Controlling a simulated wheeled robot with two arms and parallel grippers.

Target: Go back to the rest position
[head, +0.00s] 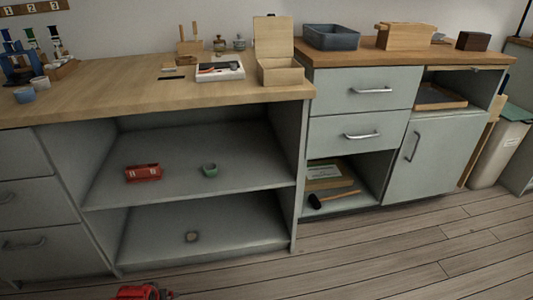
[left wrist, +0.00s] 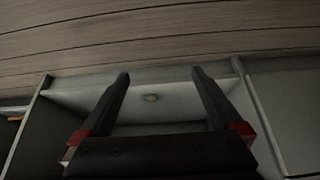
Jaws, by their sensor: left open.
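My left gripper (left wrist: 160,74) shows in the left wrist view, with its two dark fingers spread wide apart and nothing between them. The wrist view looks turned over, with the floor at the top. My right gripper is in neither view.
The wooden worktop (head: 120,95) holds an open wooden box (head: 279,72) and a white tray (head: 220,76). A blue bin (head: 331,38) stands right. The plank floor (head: 420,255) is clear at right.

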